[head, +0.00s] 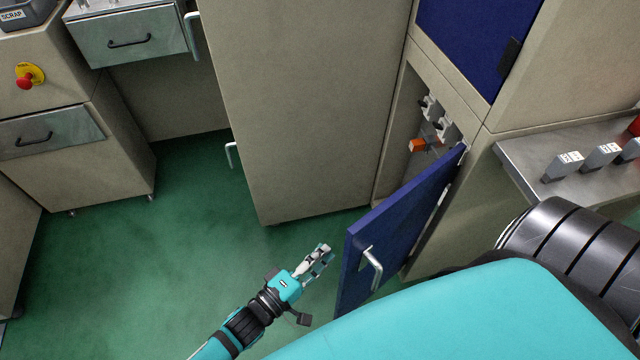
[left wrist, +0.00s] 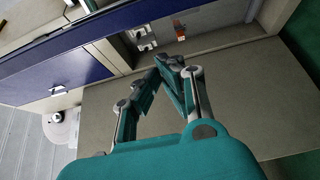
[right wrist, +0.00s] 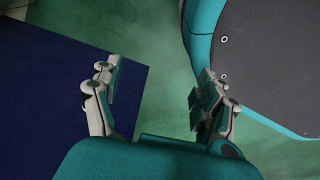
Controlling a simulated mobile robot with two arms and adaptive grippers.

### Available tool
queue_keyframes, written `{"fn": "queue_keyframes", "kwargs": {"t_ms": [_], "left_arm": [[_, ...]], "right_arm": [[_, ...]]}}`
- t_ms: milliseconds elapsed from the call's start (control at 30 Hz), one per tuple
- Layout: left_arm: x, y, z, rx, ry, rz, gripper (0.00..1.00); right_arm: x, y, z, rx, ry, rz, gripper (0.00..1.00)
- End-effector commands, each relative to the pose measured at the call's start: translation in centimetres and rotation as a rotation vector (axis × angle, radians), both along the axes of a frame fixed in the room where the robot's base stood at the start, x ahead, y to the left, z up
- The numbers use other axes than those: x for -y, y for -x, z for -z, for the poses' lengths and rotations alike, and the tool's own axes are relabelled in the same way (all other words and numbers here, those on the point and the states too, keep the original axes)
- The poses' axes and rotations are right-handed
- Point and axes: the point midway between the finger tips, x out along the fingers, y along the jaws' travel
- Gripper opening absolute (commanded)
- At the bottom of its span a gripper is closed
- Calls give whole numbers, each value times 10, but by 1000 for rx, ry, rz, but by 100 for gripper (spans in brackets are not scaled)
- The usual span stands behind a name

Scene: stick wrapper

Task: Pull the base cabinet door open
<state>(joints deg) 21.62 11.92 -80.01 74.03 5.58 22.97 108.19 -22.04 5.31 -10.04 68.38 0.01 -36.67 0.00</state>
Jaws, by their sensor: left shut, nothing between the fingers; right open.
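The blue base cabinet door (head: 400,225) stands swung open in the head view, with a silver bar handle (head: 373,269) on its face. The cabinet opening (head: 408,140) behind it shows white fittings and an orange part. My left gripper (head: 322,256) is shut and empty, left of the door and apart from its handle. Its closed fingers also show in the left wrist view (left wrist: 168,68). My right gripper (right wrist: 155,85) is open and empty in the right wrist view. A blue panel (right wrist: 45,110), apparently the door, lies behind its left finger. The head view does not show the right fingers.
A tall beige cabinet (head: 305,110) stands left of the opening. An upper blue door (head: 475,40) is above it. A metal shelf (head: 550,190) with grey blocks juts out at right. Green floor (head: 130,260) is clear at left.

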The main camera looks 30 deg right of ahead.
Motion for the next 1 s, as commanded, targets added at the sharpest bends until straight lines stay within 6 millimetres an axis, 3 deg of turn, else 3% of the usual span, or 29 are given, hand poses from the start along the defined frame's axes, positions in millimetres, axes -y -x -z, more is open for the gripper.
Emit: {"fn": "queue_keyframes", "kwargs": {"t_ms": [167, 600, 800, 1000], "left_arm": [[-15, 3, 1, -1, -3, -1, 0], [-100, 23, 1, -1, -3, -1, 0], [-115, 27, 0, 0, 0, 0, 0], [-117, 27, 0, 0, 0, 0, 0]], "right_arm": [[0, -2, -1, 3, -1, 1, 76], [0, 1, 0, 0, 0, 0, 76], [0, 1, 0, -1, 0, 0, 76], [0, 1, 0, -1, 0, 0, 76]]}}
